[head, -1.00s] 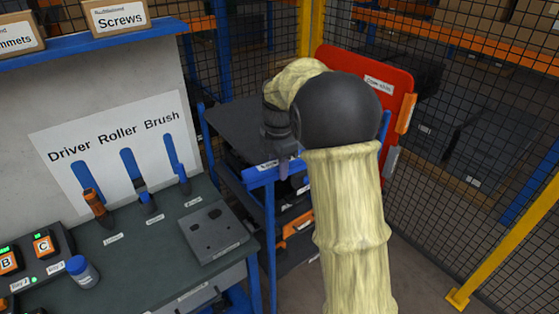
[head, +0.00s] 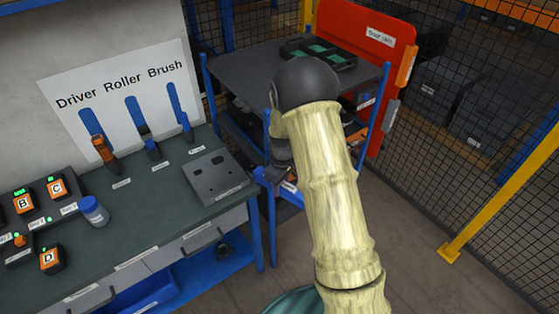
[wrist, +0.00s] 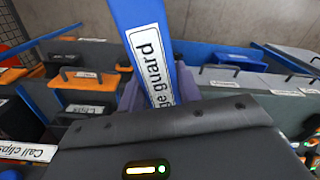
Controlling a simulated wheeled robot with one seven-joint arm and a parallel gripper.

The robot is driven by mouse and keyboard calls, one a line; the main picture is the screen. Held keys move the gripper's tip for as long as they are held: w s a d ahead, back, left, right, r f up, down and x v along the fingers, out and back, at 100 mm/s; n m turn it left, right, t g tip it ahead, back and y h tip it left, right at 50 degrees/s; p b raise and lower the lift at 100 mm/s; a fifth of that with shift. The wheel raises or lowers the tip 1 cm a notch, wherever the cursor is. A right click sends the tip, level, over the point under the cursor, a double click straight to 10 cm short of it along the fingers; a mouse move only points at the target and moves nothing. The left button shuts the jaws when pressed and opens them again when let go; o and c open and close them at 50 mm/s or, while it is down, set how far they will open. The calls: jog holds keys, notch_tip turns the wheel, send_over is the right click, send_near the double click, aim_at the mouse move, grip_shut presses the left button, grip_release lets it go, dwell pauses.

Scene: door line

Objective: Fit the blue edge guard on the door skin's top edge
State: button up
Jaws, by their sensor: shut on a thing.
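The blue edge guard (wrist: 143,15) is a long blue strip with a white label, partly readable as "ge guard". It points up and away in the wrist view. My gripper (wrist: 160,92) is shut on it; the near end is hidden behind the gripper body. In the head view my gripper (head: 272,176) is low at the front of the cart, left of and below the door skin, and the guard is hard to make out there. The red door skin (head: 352,42), labelled, stands upright behind the cart. Its top edge is bare where it shows.
The blue-framed cart (head: 245,75) stands between my gripper and the door skin, with a black tray (head: 318,52) on top. The workbench (head: 150,205) is at left. A mesh fence with a yellow post (head: 500,190) closes the right. Floor at lower right is clear.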

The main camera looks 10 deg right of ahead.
jog(key=s+f+m, duration=0.2)
jog(key=f+m, duration=0.2)
jog(key=f, duration=0.1)
jog(key=s+d+f+m, duration=0.1)
jog(key=s+f+m, duration=0.2)
jog(key=f, duration=0.3)
jog(key=shift+s+f+m+b, duration=0.25)
jog(key=shift+m+b, duration=0.1)
jog(key=shift+m, duration=0.25)
jog(key=shift+d, duration=0.2)
